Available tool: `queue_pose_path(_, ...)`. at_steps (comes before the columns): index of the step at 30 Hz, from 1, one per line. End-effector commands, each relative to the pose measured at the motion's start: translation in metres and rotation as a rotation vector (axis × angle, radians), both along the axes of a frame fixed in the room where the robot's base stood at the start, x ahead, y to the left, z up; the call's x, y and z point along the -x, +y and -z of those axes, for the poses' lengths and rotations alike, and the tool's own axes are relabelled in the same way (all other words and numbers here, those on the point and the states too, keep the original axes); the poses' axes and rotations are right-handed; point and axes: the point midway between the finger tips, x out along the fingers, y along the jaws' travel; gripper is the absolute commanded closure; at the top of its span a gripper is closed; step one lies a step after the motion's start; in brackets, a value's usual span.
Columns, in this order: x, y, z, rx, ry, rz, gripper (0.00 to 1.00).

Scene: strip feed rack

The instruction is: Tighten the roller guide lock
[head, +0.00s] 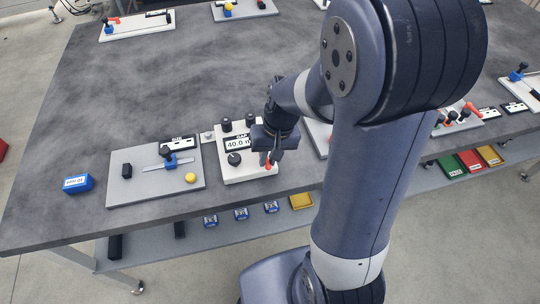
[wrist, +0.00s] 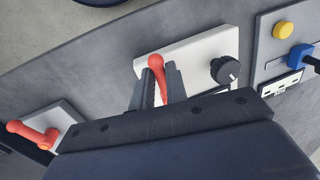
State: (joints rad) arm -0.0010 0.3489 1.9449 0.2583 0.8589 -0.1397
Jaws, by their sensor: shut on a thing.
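A white unit (head: 242,178) with a display (head: 238,144) marked GAP and reading about 40.0 stands near the front edge of the table. It also shows in the wrist view (wrist: 200,48). It carries a black knob (head: 234,159), seen in the wrist view too (wrist: 225,70). A red lever (wrist: 157,64), which appears to be the roller guide lock, stands at one side of the unit. My gripper (wrist: 161,85) has one finger on each side of the lever and is shut on it. In the head view my gripper (head: 273,157) partly covers the lever.
A grey board (head: 125,190) with a blue clamp, ruler and yellow button (head: 191,178) lies left of the unit. A blue box (head: 78,183) sits further left. Another red handle (wrist: 35,133) is at the left in the wrist view. The table's middle left is clear.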

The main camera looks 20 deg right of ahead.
Motion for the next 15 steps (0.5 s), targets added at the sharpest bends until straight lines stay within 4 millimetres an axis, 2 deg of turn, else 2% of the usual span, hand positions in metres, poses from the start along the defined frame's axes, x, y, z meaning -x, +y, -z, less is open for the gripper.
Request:
queue_pose_path(14, -0.0004, 0.0008, -0.0006, -0.001, -0.002, 0.013, 1.00)
queue_pose_path(15, -0.0004, 0.0008, -0.0006, -0.001, -0.002, 0.013, 0.83)
